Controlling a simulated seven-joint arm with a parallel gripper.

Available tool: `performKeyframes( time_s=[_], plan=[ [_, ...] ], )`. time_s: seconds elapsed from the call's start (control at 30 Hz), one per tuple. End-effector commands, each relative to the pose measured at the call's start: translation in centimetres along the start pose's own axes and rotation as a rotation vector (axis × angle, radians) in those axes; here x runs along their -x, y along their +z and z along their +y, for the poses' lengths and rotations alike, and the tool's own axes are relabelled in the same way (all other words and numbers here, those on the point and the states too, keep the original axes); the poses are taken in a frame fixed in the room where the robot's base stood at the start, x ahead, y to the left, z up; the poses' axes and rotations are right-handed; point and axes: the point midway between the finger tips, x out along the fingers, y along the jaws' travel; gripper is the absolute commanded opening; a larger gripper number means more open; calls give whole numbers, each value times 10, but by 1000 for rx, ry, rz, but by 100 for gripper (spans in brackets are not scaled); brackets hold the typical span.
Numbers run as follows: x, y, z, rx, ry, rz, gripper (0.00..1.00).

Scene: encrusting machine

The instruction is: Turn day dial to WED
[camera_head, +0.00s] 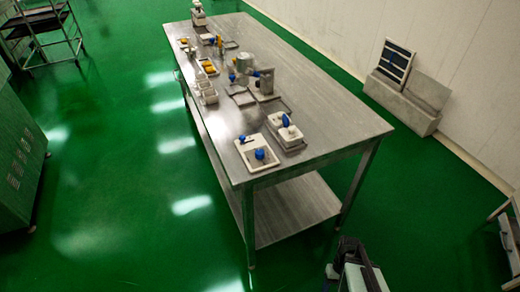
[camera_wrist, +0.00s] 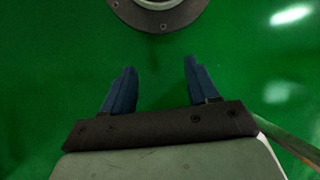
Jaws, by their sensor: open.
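No day dial that I can make out shows in either view. A long steel table (camera_head: 300,88) stands in the middle of the head view with small devices on it, too small to read any markings. My gripper (camera_wrist: 158,80) shows in the wrist view with its two blue fingers apart and nothing between them. Green floor lies behind the fingers. In the head view part of my arm shows at the bottom, off the table's near end; the fingers cannot be made out there.
A white tray (camera_head: 246,152) with blue-topped items sits at the table's near left corner, beside a white device (camera_head: 290,134). White bins (camera_head: 207,92) line the left edge. A cart (camera_head: 42,30) stands far left, a green cabinet (camera_head: 18,150) at left. Floor left of the table is clear.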

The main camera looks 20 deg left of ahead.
Motion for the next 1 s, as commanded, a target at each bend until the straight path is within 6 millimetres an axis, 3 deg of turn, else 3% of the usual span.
performKeyframes(
  time_s=[0.2, 0.5, 1.0],
  plan=[
    [59, -35, -20, 146, 29, 46, 59],
    [140, -67, -58, 348, 67, 99, 59],
    [279, -87, -144, 693, 137, 177, 59]
  ],
)
